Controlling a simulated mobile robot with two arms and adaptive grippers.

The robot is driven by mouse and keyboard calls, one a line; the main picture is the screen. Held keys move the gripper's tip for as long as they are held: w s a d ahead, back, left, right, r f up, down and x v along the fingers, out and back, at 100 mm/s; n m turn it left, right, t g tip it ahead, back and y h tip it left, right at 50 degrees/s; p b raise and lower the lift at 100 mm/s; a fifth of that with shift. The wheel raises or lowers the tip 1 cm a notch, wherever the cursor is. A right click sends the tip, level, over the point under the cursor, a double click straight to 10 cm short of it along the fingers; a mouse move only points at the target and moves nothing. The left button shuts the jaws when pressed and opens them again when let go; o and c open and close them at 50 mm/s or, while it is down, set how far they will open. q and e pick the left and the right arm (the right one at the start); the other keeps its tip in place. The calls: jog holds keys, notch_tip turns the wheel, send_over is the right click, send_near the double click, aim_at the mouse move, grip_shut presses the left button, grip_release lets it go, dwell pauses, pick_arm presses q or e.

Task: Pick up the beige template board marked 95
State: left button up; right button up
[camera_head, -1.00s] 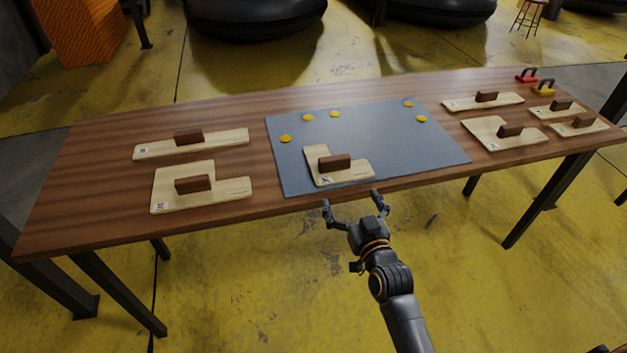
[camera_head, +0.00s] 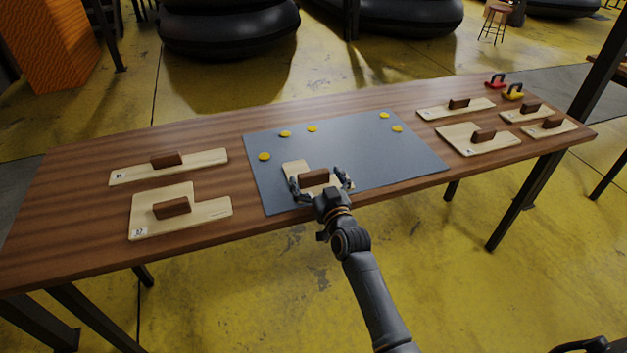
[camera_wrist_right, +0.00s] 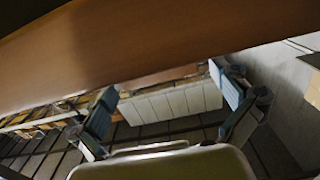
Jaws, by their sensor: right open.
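A beige L-shaped board (camera_head: 293,168) with a brown block handle (camera_head: 313,177) lies on the blue-grey mat (camera_head: 375,158), near its front edge. Its label is hidden, so I cannot read a 95 on it. My right gripper (camera_head: 319,182) is open at this board, one finger to each side of the handle; I cannot tell whether they touch. In the right wrist view the two spread fingers (camera_wrist_right: 170,105) show below a brown surface, with nothing clearly held.
Beige boards with handles lie left (camera_head: 180,213) (camera_head: 168,167) and right (camera_head: 478,139) of the mat. Several yellow discs (camera_head: 312,128) lie on the mat. A red (camera_head: 497,81) and a yellow handled piece (camera_head: 513,92) stand at the table's far right.

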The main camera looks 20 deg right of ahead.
jog(key=shift+w, duration=1.15)
jog(key=c, duration=1.3)
jog(key=shift+o, duration=0.2)
